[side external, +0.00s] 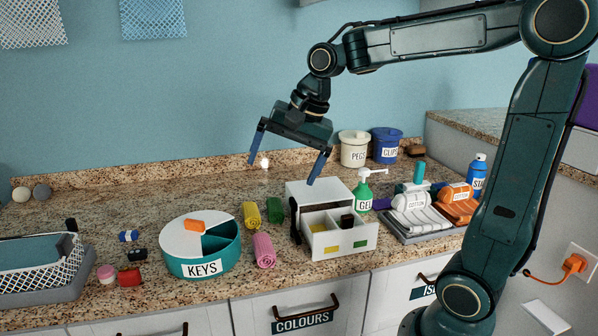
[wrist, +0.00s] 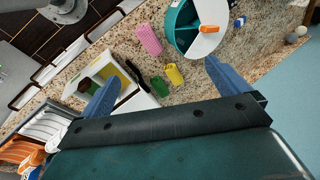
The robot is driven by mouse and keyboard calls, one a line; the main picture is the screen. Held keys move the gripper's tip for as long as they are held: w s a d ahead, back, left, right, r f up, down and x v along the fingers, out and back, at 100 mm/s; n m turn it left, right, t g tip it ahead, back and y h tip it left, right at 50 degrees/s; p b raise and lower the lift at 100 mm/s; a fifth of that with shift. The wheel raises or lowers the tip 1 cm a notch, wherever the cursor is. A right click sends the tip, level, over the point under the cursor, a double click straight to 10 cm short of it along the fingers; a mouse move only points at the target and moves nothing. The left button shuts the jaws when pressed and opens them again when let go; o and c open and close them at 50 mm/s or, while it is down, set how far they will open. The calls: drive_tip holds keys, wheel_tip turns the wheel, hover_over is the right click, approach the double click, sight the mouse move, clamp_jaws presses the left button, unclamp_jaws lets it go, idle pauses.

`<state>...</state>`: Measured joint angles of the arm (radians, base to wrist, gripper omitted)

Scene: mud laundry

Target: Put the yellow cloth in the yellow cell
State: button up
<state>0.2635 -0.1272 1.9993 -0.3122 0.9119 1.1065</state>
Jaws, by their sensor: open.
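The yellow cloth (side external: 252,215) is a roll lying on the granite counter, between the round teal KEYS tin and a white box. It also shows in the wrist view (wrist: 174,75). A white drawer (side external: 345,240) stands pulled out of the box, with a yellow patch (side external: 331,251) on its left front and a green patch (side external: 361,244) on its right. A small dark thing (side external: 347,220) sits in the drawer; the cell floors are only partly visible. My gripper (side external: 281,173) is open and empty, above the counter behind the cloths; its fingers also show in the wrist view (wrist: 163,70).
A green roll (side external: 274,210) lies close beside the yellow one, and a pink roll (side external: 264,250) lies in front. The KEYS tin (side external: 202,262) is at left. A dark elongated thing (side external: 294,220) stands against the box. A green pump bottle (side external: 364,195) is at right.

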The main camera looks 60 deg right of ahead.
drive_tip(key=s+a+f+n, duration=0.1)
drive_tip(key=s+a+n, duration=0.1)
drive_tip(key=s+n, duration=0.4)
drive_tip(key=s+a+f+n+t+h, duration=0.1)
drive_tip(key=s+f+n, duration=0.1)
drive_tip(key=s+n, duration=0.4)
drive_tip(key=s, duration=0.5)
drive_tip(key=shift+s+a+f, duration=0.15)
drive_tip(key=shift+s+a, duration=0.15)
drive_tip(key=shift+a, duration=0.05)
drive_tip(key=c, duration=1)
drive_tip(key=shift+c, duration=0.2)
